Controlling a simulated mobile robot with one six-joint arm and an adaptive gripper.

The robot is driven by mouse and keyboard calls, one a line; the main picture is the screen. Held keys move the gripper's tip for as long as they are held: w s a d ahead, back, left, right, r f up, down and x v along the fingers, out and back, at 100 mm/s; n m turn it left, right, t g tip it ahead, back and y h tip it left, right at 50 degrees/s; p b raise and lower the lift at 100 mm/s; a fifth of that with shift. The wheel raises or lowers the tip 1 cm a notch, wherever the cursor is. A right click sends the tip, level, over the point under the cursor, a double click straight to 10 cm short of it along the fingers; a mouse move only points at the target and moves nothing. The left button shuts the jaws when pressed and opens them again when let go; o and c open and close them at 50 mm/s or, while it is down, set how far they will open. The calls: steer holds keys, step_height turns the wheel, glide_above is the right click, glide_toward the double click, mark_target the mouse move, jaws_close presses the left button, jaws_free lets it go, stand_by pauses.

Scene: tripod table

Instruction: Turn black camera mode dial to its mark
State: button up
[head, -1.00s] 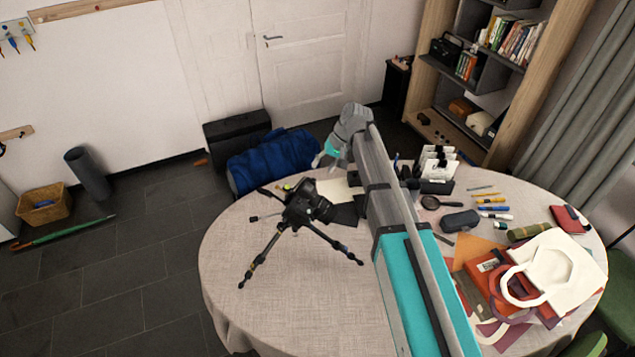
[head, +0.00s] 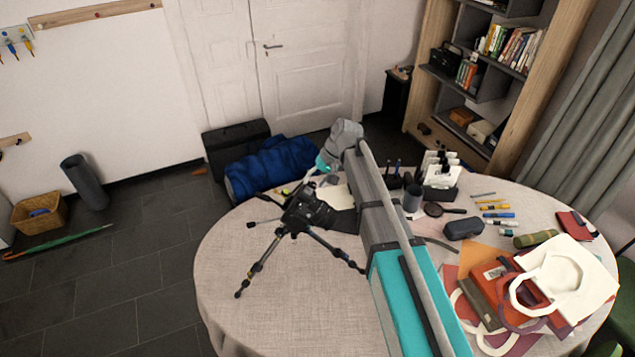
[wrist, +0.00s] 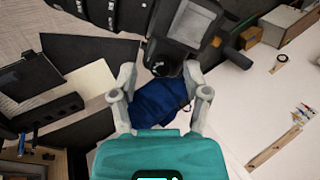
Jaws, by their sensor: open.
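The black camera (head: 308,210) stands on a small tripod (head: 262,262) on the round table. In the wrist view the camera's body (wrist: 187,24) fills the top of the picture. A dark round knob (wrist: 163,62), which looks like the mode dial, shows at the camera's near edge; its mark cannot be made out. My gripper (wrist: 160,80) is open, its two grey fingers on either side below the knob, tips close to it. I cannot tell if they touch it. In the head view my gripper (head: 312,176) is just above and behind the camera.
The table (head: 225,270) is clear at the left front. A grey cup (head: 413,198), a magnifying glass (head: 434,210), a glasses case (head: 464,228), pens and a white bag (head: 565,275) lie to the right. A blue bundle (head: 270,168) lies on the floor behind.

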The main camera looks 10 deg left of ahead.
steer(key=shift+c, duration=0.2)
jaws_close()
steer(key=shift+n, duration=0.8)
steer(key=shift+o, duration=0.2)
jaws_free()
